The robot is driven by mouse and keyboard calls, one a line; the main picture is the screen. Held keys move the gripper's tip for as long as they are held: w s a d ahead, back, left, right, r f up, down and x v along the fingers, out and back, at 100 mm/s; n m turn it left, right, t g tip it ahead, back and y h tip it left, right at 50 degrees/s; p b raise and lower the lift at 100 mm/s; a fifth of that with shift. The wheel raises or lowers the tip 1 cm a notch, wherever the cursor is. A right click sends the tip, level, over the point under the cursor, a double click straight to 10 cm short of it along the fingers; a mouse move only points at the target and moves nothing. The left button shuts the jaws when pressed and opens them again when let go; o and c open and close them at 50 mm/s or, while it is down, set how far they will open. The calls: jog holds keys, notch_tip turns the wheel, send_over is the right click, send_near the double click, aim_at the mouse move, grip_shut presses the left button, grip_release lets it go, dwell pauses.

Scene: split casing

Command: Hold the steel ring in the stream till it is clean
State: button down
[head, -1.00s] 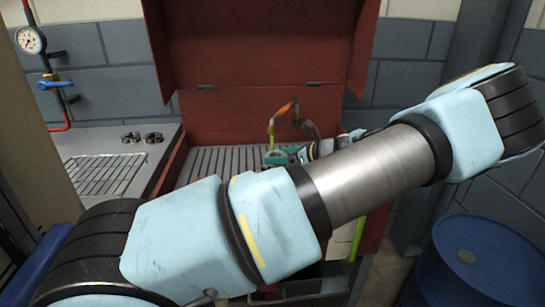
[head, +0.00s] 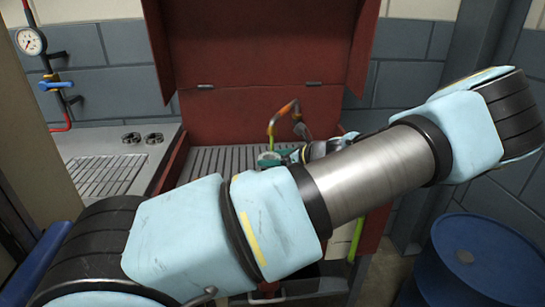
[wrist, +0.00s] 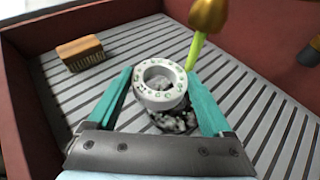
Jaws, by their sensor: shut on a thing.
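My gripper (wrist: 162,104) has its teal fingers shut on the steel ring (wrist: 151,96), which is pale grey with greenish specks on its top face. The ring is held above the slatted floor of the red wash basin (wrist: 262,98). A brass nozzle (wrist: 208,14) with a yellow-green length below it is just beyond the ring, to its right; I cannot tell whether that length is hose or stream, or whether it touches the ring. Dark, speckled matter shows below the ring. In the head view my gripper (head: 284,156) is small, below the orange curved spout (head: 283,112).
A wooden brush (wrist: 80,50) lies on the slats at the back left. On the left counter (head: 95,140) two dark rings (head: 143,138) stand beside a drain grid. A blue drum (head: 485,255) stands at the right. The basin's red walls enclose the gripper.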

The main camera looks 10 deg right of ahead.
jog(key=s+a+p, duration=0.1)
jog(key=s+a, duration=0.3)
jog(key=shift+s+p, duration=0.2)
jog(key=shift+p, duration=0.15)
jog(key=shift+a, duration=0.1)
jog(key=shift+r, duration=0.15)
dwell(1.2)
jog(key=s+a+r+p, duration=0.3)
jog(key=r+p, duration=0.1)
jog(key=shift+s+a+p, duration=0.25)
jog(key=shift+s+p, duration=0.1)
jog(key=shift+p, duration=0.05)
dwell(0.5)
